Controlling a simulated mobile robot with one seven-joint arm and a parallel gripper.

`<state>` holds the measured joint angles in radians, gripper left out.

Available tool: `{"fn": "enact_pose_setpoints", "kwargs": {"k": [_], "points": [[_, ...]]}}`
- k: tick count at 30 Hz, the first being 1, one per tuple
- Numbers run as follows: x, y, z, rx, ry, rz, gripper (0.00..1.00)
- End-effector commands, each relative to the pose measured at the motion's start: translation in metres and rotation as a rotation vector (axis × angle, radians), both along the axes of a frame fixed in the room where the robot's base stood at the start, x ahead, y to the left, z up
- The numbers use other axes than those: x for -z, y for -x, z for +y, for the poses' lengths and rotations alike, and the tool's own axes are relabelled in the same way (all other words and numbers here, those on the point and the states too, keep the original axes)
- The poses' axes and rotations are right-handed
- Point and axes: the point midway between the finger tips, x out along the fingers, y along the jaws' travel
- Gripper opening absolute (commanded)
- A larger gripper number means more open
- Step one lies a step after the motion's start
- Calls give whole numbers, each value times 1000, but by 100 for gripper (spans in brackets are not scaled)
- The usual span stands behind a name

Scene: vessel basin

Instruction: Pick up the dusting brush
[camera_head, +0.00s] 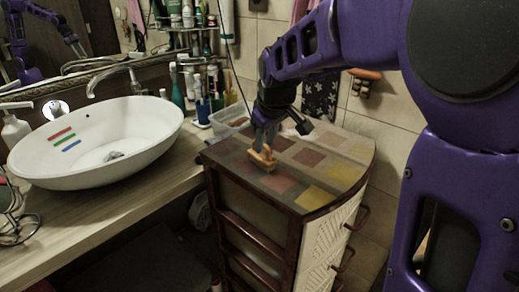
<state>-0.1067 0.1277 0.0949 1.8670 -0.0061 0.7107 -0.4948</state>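A small light-wood object, which looks like the dusting brush (262,159), is on the patterned top of a dark wooden cabinet (322,199), near its front left side. My gripper (263,143) points down at it from above, with its grey fingers at the brush's upper part. The fingers overlap the brush in this view, so I cannot tell whether they are closed on it or only around it. The brush's bristles are not clear at this size. It appears to rest on the cabinet top.
A white basin (100,140) with a tap stands on the counter (90,225) at the left. Bottles and a clear plastic tray (230,117) are behind the cabinet's left edge. A tiled wall (395,112) is behind. The cabinet top's right part is clear.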

Motion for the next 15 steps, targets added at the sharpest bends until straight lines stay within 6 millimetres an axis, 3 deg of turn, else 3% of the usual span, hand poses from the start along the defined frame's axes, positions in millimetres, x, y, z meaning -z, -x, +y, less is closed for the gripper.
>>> {"fn": "enact_pose_setpoints", "kwargs": {"k": [1, 5, 15], "points": [[0, 0, 0, 0, 0, 0, 23], [0, 0, 0, 0, 0, 0, 0], [0, 0, 0, 0, 0, 0, 0]]}}
